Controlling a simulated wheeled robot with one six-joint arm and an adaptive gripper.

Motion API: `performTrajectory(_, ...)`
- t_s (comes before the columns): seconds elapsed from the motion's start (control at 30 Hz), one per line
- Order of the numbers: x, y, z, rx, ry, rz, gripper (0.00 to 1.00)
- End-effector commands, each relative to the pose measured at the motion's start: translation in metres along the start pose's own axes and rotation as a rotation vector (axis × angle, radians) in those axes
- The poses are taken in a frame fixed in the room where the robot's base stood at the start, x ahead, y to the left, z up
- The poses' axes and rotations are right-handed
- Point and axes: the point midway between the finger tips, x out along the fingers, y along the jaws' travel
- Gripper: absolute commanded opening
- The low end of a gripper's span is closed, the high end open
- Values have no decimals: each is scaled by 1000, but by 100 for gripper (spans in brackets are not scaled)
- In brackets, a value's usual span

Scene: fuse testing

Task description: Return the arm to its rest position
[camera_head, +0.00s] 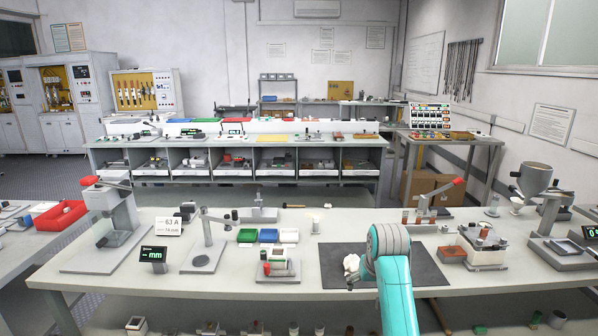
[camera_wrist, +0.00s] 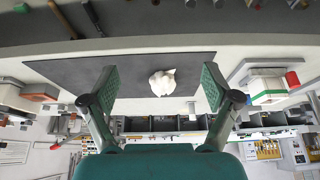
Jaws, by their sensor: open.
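My teal arm reaches in from the lower edge of the head view, over the dark mat (camera_head: 425,273) on the bench. Its end is bent down, and the arm hides the fingers there. In the wrist view my gripper (camera_wrist: 159,88) is open, with its two green-padded fingers wide apart. A crumpled white item (camera_head: 351,265) lies on the mat just left of the arm. In the wrist view the crumpled white item (camera_wrist: 162,82) shows in the gap between the fingers, apart from both pads. Nothing is held.
A red-handled press (camera_head: 432,205) and a box-shaped fixture (camera_head: 483,250) stand right of the mat. A white-bodied fixture (camera_head: 279,265) and small coloured trays (camera_head: 268,236) stand left of it. A hopper stand (camera_head: 536,180) is at the far right. The bench front edge is near my arm.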

Motion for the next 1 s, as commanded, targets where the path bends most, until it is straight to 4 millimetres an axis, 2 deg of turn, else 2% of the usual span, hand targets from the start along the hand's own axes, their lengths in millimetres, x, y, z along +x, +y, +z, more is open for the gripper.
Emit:
performTrajectory(0.27, 38, 0, 34, 0, 36, 0, 87)
performTrajectory(0.43, 68, 0, 68, 0, 76, 0, 87)
performTrajectory(0.7, 121, 0, 154, -1, 172, -1, 87)
performTrajectory(1.0, 147, 1, 254, -1, 283, -1, 87)
